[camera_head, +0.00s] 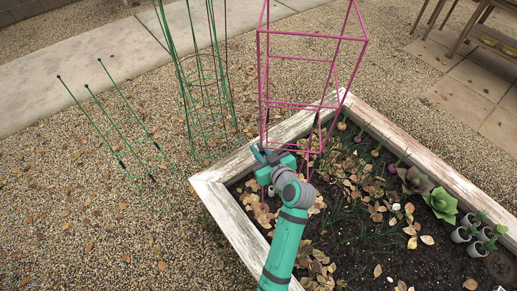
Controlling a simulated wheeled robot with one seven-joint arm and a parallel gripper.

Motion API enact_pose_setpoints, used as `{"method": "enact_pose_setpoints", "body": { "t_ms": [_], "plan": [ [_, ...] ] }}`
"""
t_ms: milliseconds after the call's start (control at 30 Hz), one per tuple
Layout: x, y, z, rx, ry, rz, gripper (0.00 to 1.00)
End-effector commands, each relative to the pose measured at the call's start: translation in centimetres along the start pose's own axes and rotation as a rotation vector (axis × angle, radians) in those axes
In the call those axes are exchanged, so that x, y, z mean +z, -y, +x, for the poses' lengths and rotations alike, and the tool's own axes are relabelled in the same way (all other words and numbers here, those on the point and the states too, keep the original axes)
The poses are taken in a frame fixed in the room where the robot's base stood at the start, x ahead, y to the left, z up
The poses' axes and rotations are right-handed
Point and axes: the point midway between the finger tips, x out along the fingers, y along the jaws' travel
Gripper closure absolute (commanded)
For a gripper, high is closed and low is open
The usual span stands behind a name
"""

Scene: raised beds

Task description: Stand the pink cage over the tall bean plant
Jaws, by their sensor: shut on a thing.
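The pink cage (312,36) is a tall, square frame of thin bars, roughly upright, with its top cut off by the upper picture edge. My gripper (267,152) is shut on its lower left side. I cannot make out a tall bean plant for certain; thin green shoots (330,222) grow in the bed.
A green wire cage (188,82) and several green stakes (122,137) stand on the gravel at left. The bed holds dry leaves, a green succulent (441,204), a dark succulent (413,180) and small white pots (461,235). A wooden bench (487,37) is at upper right.

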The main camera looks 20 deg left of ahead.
Motion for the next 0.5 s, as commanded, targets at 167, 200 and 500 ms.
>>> {"method": "enact_pose_setpoints", "body": {
  "t_ms": [167, 200, 500],
  "plan": [
    [-0.14, -0.09, -0.08, 0.002, -0.002, -0.002, 1.00],
    [-0.11, -0.09, -0.07, 0.002, -0.002, -0.002, 1.00],
    [0.16, -0.06, 0.02, 0.001, -0.001, -0.001, 0.69]
  ]
}}
